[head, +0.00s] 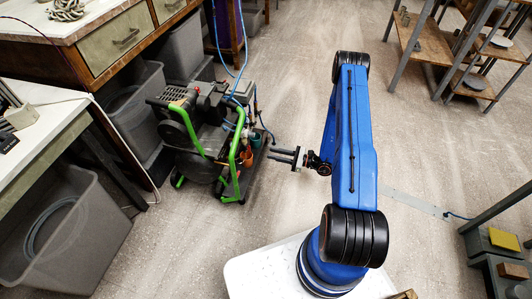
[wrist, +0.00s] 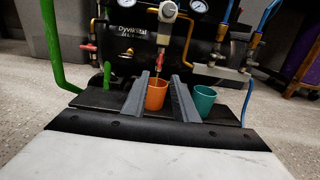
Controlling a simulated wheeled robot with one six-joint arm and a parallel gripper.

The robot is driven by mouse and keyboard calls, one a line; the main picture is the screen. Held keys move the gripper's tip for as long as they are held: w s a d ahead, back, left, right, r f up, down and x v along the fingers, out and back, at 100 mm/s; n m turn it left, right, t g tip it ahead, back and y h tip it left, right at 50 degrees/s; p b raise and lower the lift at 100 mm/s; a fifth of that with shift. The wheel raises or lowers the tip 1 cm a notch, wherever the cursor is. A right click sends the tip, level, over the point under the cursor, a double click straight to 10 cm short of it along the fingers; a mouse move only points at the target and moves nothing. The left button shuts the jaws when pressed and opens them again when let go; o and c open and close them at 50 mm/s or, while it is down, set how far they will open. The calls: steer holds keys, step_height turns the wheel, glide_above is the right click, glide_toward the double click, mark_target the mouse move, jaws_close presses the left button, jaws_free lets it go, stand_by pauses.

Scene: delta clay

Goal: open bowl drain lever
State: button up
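A black air compressor (wrist: 115,38) with green tube handles fills the upper wrist view; it also stands left of centre in the head view (head: 190,137). A pale filter unit (wrist: 168,12) hangs at its front. A small red part (wrist: 158,61) sits below it, above an orange cup (wrist: 157,95); I cannot tell for sure whether this is the bowl drain lever. My gripper (wrist: 161,82) is open, its two grey fingers apart on either side of the orange cup in the picture. In the head view my gripper (head: 276,154) is right of the compressor, apparently without touching it.
A teal cup (wrist: 203,101) stands right of the orange one. Another red-handled fitting (wrist: 87,48) and a green upright piece (wrist: 107,75) are to the left. Blue hoses run at the right. Open floor (head: 270,205) lies around my arm; a grey bin (head: 70,230) stands lower left.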

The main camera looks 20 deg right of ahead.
steer(key=v, duration=0.7)
